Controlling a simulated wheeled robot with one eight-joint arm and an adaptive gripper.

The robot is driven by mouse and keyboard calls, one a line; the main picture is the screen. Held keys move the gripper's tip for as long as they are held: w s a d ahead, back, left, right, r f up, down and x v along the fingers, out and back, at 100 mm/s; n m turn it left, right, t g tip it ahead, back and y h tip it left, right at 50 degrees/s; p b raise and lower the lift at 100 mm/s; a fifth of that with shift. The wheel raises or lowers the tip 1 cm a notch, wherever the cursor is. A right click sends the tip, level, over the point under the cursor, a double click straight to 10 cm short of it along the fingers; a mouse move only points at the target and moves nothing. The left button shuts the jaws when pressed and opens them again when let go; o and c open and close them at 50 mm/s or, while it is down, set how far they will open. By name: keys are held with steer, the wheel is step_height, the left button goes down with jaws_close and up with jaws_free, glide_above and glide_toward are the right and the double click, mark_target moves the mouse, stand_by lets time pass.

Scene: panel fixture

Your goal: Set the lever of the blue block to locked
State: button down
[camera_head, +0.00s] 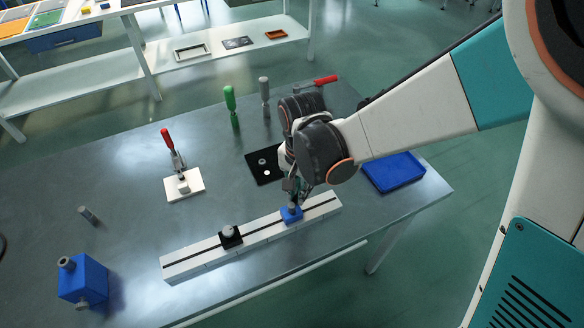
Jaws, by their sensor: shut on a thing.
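A small blue block (291,214) sits on a long white rail (200,258) with a dark slot, toward the rail's right part. A grey piece shows on top of it. My gripper (293,200) is right above the blue block, pointing down, and is shut on this grey top piece. The fingertips and the lever are small and partly hidden by my wrist, so the lever's position cannot be told. A black block (230,237) with a round grey top sits on the same rail, to the left.
A larger blue cube (83,280) with grey knobs stands at the front left. A red-handled clamp (176,165) on a white base, green and grey upright handles, a black plate (262,170) and a blue tray (393,172) stand behind the rail.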

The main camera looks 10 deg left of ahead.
steer(key=m, duration=0.1)
steer(key=d+m, duration=0.1)
steer(key=m, duration=0.1)
steer(key=shift+s, duration=0.3)
steer(key=m, duration=0.1)
steer(key=s+m, duration=0.1)
steer(key=m, duration=0.1)
steer(key=shift+d+b, duration=0.35)
steer(key=c, duration=1.6)
jaws_free()
steer(key=shift+w, duration=0.1)
steer(key=shift+r, duration=0.1)
step_height(320, 180, up, 7)
steer(key=p, duration=0.5)
